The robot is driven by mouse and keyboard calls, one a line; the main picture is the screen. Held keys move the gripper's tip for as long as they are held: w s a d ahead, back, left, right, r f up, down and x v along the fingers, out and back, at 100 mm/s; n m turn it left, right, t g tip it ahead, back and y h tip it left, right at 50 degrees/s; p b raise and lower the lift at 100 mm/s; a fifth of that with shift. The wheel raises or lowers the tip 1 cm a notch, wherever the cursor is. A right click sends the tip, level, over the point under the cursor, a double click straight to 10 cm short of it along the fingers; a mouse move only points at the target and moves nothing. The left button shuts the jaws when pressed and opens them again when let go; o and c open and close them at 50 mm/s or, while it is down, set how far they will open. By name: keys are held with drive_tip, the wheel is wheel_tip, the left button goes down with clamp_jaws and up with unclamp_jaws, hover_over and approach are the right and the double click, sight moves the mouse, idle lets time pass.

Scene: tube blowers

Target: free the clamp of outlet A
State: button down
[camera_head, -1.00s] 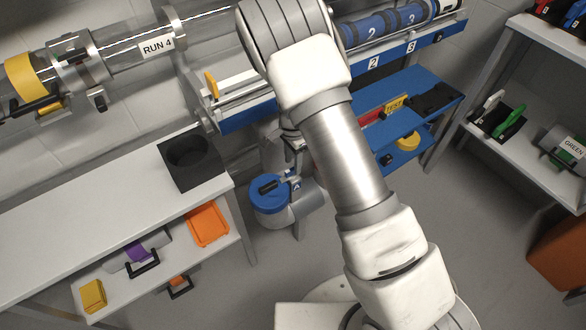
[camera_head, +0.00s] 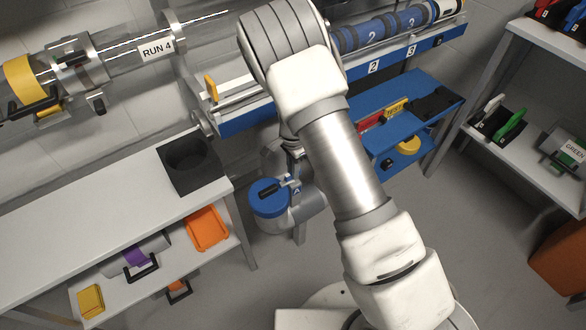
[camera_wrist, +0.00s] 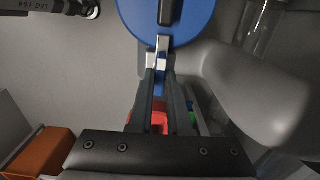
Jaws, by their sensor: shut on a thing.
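Outlet A is a grey pipe end with a blue round lid (camera_head: 267,199) and a black handle on it, low between the bench and the blue rack. Its A label (camera_head: 297,190) is beside the lid. The metal clamp (camera_head: 289,183) sits at the lid's edge. In the wrist view the blue lid (camera_wrist: 187,20) is at the top, with the silver clamp (camera_wrist: 162,47) at its lower edge. My gripper (camera_wrist: 158,78) is shut on the clamp's lever part, its fingertips hiding most of that part. Whether the clamp is fastened cannot be told.
A grey pipe body (camera_wrist: 245,95) stands close on the right of my gripper in the wrist view. A white bench (camera_head: 90,225) with a black box (camera_head: 190,162) is at left. The blue rack (camera_head: 425,105) is at right. Grey floor lies clear beyond.

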drive_tip(key=shift+n, duration=0.3)
drive_tip(key=n+p, duration=0.1)
drive_tip(key=n, duration=0.2)
drive_tip(key=shift+n, duration=0.3)
drive_tip(key=n, duration=0.4)
drive_tip(key=shift+n, duration=0.3)
drive_tip(key=n, duration=0.4)
drive_tip(key=shift+n+p, duration=0.3)
drive_tip(key=shift+n, duration=2.3)
drive_tip(key=c, duration=0.9)
unclamp_jaws()
drive_tip(key=shift+o, duration=0.2)
